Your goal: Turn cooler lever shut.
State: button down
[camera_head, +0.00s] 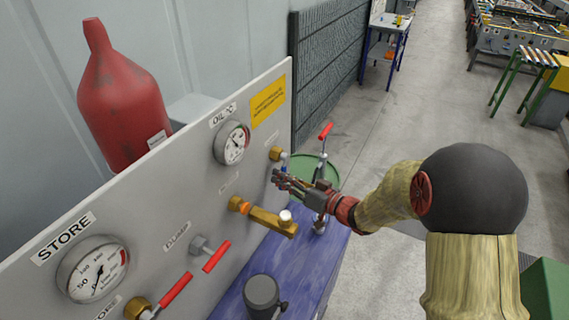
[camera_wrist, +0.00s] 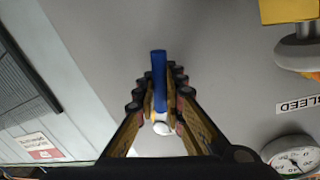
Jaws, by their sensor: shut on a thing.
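A blue lever shows in the wrist view (camera_wrist: 159,80), its length running up and down the picture between my fingers. I take it for the cooler lever, but I see no readable label for it. In the head view a small blue part of it (camera_head: 284,159) shows beside a brass valve body (camera_head: 275,154) on the grey panel's right end. My gripper (camera_head: 279,179) reaches in from the right and is shut on the blue lever, with a finger on each side (camera_wrist: 161,88). The gripper hides most of the lever in the head view.
A red-handled stand (camera_head: 325,132) and green drum (camera_head: 331,165) are close behind the gripper. Open floor lies right.

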jog(key=m+p, duration=0.1)
jog(key=p, duration=0.1)
jog(key=s+r+m+p, duration=0.1)
jog(key=p, duration=0.1)
jog(key=a+m+p, duration=0.1)
jog(key=p, duration=0.1)
jog(key=shift+s+r+g, duration=0.2)
jog(key=shift+r+g, duration=0.15)
jog(key=shift+g, duration=0.05)
jog(key=m+p, duration=0.1)
jog(key=p, duration=0.2)
jog(key=s+r+m+p, duration=0.1)
jog(key=m+p, duration=0.1)
jog(key=p, duration=0.1)
jog(key=shift+a+r+g+p, duration=0.15)
jog(key=shift+a+g+p, duration=0.15)
jog(key=shift+g, duration=0.1)
jog(key=m+p, duration=0.1)
jog(key=p, duration=0.1)
jog(key=r+m+p, duration=0.1)
jog(key=p, duration=0.1)
jog(key=r+m+g+p, duration=0.1)
jog(key=p, duration=0.2)
jog(key=shift+s+a, duration=0.25)
jog(key=shift+s, duration=0.15)
jog(key=m+p, duration=0.1)
jog(key=p, duration=0.1)
jog(key=r+m+p, duration=0.1)
jog(key=shift+m+g+y+p, duration=0.3)
jog(key=shift+p, duration=0.05)
